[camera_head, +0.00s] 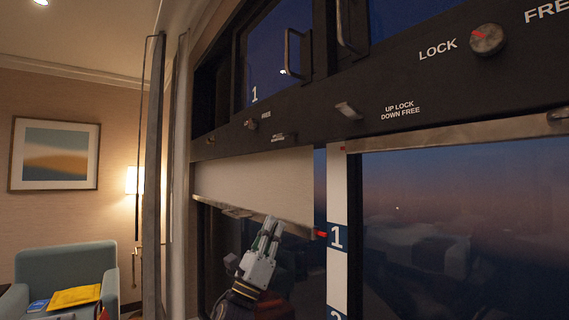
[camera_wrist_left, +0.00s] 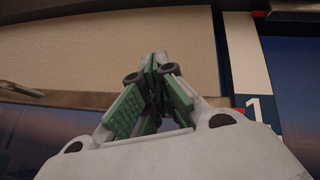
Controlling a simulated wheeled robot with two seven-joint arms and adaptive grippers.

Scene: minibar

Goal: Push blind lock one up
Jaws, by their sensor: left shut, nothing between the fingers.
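A small metal lever (camera_head: 285,137) is on the dark panel above the left window, with a small unreadable label beside it. Another lever (camera_head: 347,110) sits farther right, beside the text "UP LOCK DOWN FREE". I cannot tell for sure which is blind lock one. The pale blind (camera_head: 255,180) is partly lowered over the left window, with a metal bottom rail (camera_head: 225,208). My left gripper (camera_head: 271,222) is shut and empty at this rail, below the levers. In the left wrist view its fingertips (camera_wrist_left: 157,58) overlap the blind (camera_wrist_left: 130,45); contact is unclear. My right gripper is out of view.
A white strip marked 1 (camera_head: 337,205) with a red pointer (camera_head: 321,234) stands right of the blind. Round knobs (camera_head: 487,39) and door handles (camera_head: 292,55) jut out above. A vertical post (camera_head: 150,150) is at left, an armchair (camera_head: 65,268) beyond.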

